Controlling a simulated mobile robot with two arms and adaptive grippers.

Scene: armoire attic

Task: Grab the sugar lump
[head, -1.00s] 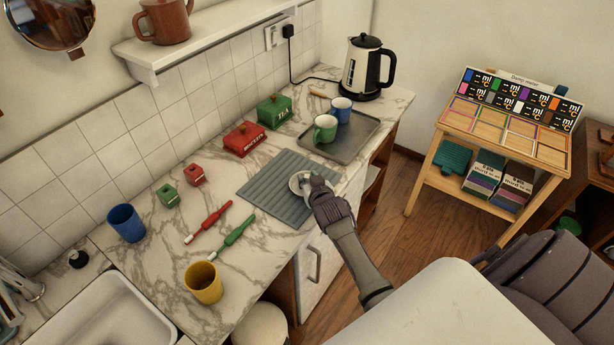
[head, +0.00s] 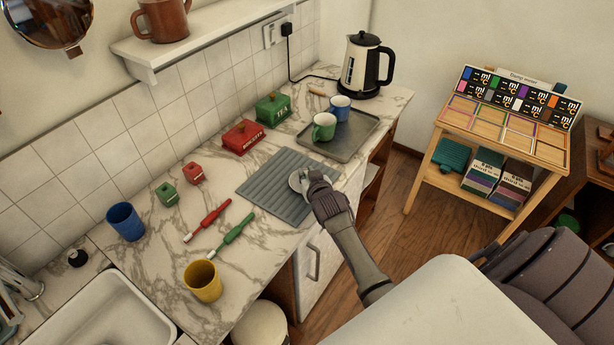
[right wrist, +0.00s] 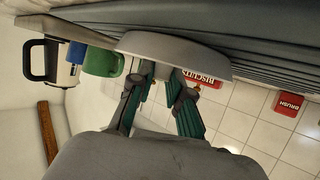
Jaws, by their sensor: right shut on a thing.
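A small pale saucer (head: 294,181) sits on the grey ribbed mat (head: 272,203) on the marble counter. My right gripper (head: 308,184) reaches down over the saucer's right side. In the right wrist view the fingers (right wrist: 163,80) meet the saucer (right wrist: 190,55) with their tips at its rim, partly hidden by it. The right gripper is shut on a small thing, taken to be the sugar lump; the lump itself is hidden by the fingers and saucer. My left gripper is not in view.
A tray (head: 352,148) with a green mug (head: 324,127) and a blue mug (head: 341,107) stands beyond the mat. Red (head: 243,138) and green (head: 273,109) tins stand by the wall. Two brushes (head: 208,219) (head: 232,236) and a yellow cup (head: 203,281) lie nearer.

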